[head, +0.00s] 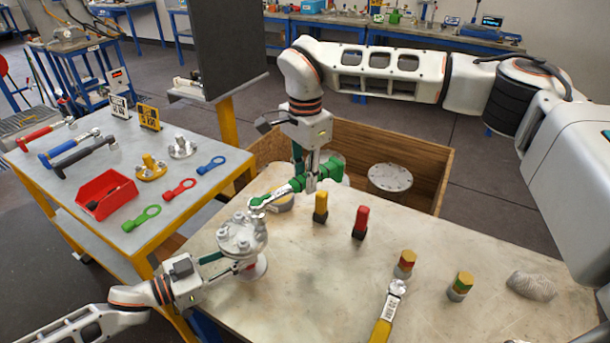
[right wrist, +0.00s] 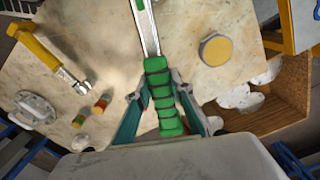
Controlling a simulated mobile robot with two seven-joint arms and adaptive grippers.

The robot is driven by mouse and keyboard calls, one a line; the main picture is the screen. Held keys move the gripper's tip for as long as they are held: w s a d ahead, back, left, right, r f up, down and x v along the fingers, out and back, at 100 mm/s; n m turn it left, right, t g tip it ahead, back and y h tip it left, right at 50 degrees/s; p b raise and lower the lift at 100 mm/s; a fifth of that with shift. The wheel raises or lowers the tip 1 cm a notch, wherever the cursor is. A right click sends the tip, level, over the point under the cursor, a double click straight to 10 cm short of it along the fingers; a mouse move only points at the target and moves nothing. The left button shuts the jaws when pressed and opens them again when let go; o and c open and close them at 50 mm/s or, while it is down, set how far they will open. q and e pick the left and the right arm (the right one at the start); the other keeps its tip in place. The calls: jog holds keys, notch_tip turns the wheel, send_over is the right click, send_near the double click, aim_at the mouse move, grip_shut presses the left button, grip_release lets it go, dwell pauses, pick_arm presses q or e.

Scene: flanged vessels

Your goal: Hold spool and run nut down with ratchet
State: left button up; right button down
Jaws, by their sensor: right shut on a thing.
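The flanged spool (head: 243,236) stands upright at the left edge of the near table, with bolts and nuts on its top flange. My left gripper (head: 232,266) is beside it, its fingers reaching to the spool just below the flange. Whether they touch it is hidden. My right gripper (head: 308,184) is shut on the green handle of the ratchet (head: 284,193). The ratchet's silver head points left, beside the flange's upper right edge; I cannot tell if it sits on a nut. The right wrist view shows the green ratchet handle (right wrist: 161,95) between my fingers.
A side table holds a red bin (head: 104,194) and tools.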

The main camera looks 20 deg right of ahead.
jog(key=shift+f, duration=0.2)
jog(key=shift+f, duration=0.85)
jog(key=shift+f, duration=0.1)
